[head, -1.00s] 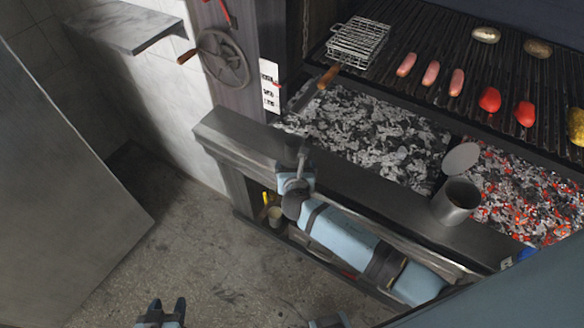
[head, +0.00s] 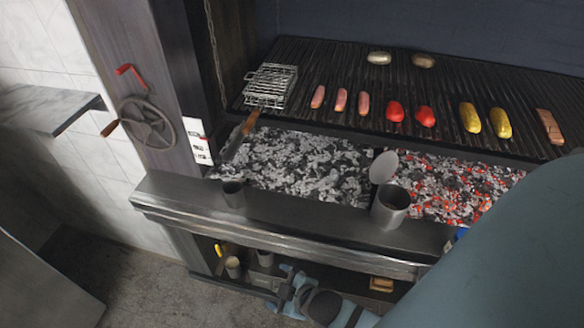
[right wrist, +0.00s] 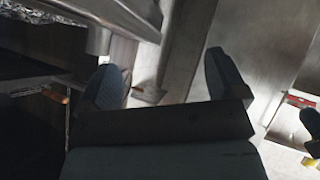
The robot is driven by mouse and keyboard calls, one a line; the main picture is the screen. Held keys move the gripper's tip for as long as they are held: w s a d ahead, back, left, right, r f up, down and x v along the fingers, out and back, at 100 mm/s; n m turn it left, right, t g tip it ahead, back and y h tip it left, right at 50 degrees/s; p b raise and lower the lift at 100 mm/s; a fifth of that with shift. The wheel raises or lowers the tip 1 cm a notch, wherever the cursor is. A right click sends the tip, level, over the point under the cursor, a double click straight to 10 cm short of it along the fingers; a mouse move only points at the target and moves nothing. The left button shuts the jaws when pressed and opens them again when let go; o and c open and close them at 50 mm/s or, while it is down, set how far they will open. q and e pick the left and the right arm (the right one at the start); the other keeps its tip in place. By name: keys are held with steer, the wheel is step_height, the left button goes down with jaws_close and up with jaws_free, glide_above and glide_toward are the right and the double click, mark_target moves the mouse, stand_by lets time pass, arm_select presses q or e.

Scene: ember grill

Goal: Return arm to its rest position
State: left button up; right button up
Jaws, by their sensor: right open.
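My right gripper (head: 284,290) is open and empty at the bottom middle of the head view, low in front of the grill's metal front ledge (head: 300,238). In the right wrist view its two blue fingers stand wide apart with nothing between them (right wrist: 163,80). My left gripper is not in view.
A larger grey canister (head: 390,208) with a round lid (head: 383,167) beside it is on the ledge. Glowing coals (head: 450,185) lie behind it. Sausages (head: 340,100) and vegetables are on the grate (head: 300,60). A shelf with small containers (head: 233,267) is below the ledge.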

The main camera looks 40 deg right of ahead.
steer(key=s+m, duration=0.1)
steer(key=s+r+m, duration=0.1)
steer(key=m, duration=0.1)
steer(key=s+d+r+m, duration=0.1)
steer(key=m, duration=0.1)
steer(key=shift+s+y, duration=0.25)
steer(key=shift+y, duration=0.05)
steer(key=shift+f, duration=0.1)
